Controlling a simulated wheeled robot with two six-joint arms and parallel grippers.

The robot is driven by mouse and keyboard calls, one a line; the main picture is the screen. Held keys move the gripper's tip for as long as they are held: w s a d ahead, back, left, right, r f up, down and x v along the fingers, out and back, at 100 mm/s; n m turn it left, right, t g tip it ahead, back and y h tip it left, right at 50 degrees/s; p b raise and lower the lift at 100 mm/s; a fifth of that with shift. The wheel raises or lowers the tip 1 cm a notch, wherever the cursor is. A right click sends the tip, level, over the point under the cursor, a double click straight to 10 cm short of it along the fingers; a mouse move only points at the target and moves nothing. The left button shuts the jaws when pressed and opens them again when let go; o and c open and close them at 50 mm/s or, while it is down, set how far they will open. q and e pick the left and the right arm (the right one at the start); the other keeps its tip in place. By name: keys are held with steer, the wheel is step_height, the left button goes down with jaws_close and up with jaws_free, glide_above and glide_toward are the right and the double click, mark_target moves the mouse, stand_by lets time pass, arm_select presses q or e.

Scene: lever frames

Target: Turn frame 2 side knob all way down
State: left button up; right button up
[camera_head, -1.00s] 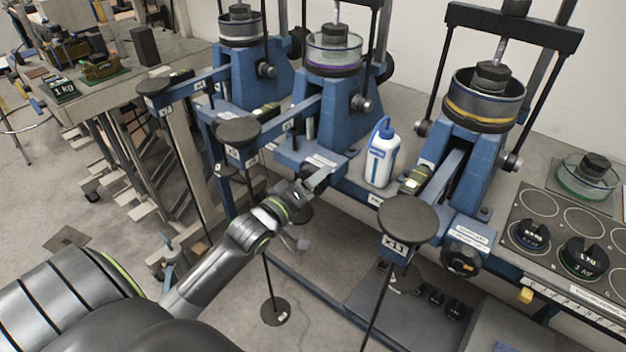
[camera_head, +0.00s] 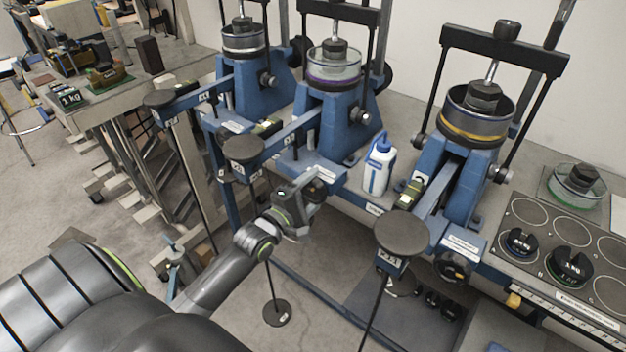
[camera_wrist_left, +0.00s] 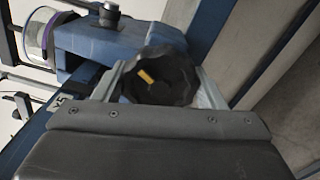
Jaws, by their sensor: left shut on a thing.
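The middle blue lever frame (camera_head: 325,130) carries a clear cell with a purple ring and a lever with a round black pan (camera_head: 244,150). I take it to be frame 2. My left gripper (camera_head: 308,188) is at the front end of its base. In the left wrist view a black lobed side knob (camera_wrist_left: 160,80) with a yellow mark sits between the two fingers of my left gripper (camera_wrist_left: 160,92), which is shut on it. The mark points to the upper left there. In the head view the gripper hides the knob. My right gripper is out of view.
A white bottle (camera_head: 378,168) with a blue cap stands right of the middle frame. The right lever frame (camera_head: 460,190) has its own black knob (camera_head: 453,266) and pan (camera_head: 401,232). Black weights (camera_head: 570,262) sit on a tray at right. A hanger (camera_head: 277,312) hangs below my gripper.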

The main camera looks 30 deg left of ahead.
arm_select(q)
steer(key=shift+r+n, duration=0.3)
steer(key=shift+n, duration=0.4)
steer(key=o, duration=1.1)
steer(key=shift+f, duration=0.2)
steer(key=shift+o, duration=0.9)
steer(key=shift+w+a+f, duration=0.1)
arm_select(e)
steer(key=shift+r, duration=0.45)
arm_select(q)
steer(key=shift+s+a, duration=0.2)
steer(key=shift+s, duration=2.85)
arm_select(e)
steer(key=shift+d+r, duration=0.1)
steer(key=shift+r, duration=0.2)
